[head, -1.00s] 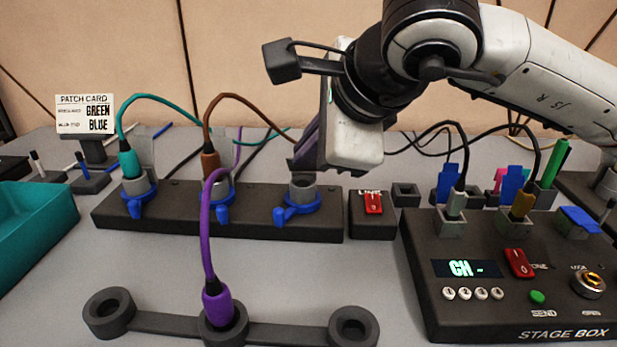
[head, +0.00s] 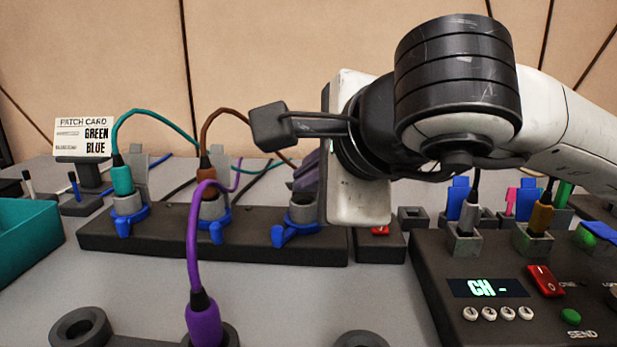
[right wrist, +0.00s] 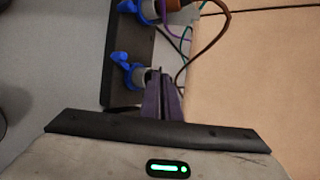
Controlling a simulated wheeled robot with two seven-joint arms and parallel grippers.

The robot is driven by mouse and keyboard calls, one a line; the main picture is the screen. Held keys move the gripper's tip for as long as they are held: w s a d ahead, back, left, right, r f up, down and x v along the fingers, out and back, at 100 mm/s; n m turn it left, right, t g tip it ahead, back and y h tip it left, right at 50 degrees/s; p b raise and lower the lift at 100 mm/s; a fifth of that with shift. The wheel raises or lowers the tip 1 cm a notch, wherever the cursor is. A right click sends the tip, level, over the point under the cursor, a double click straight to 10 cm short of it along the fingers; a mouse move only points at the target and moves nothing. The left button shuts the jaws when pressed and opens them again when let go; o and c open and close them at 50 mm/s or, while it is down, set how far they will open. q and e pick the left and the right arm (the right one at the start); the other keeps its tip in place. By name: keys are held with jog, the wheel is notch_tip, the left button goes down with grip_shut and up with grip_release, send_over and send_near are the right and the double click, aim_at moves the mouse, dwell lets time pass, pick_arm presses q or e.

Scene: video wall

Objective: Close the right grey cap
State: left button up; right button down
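A dark strip (head: 180,239) on the table carries three grey sockets with blue latch rings. The right socket (head: 303,208) is empty, with its blue ring (head: 293,234) around it; it also shows in the right wrist view (right wrist: 137,75). Its grey cap cannot be made out; my fingers cover the place behind the socket. Raised grey caps stand behind the left socket (head: 140,158) and middle socket (head: 223,156). My right gripper (head: 301,183) has its purple fingers together just above and behind the right socket; they also show in the right wrist view (right wrist: 160,76). My left gripper is out of view.
A teal plug (head: 122,180) and a brown plug (head: 208,183) sit in the other sockets. A purple plug (head: 203,322) stands in the front holder. The stage box (head: 500,275) is at right, a red switch (head: 380,230) beside the strip, a teal bin (head: 25,240) at left.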

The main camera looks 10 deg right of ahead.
jog(key=c, duration=2.5)
grip_release()
jog(key=o, duration=0.5)
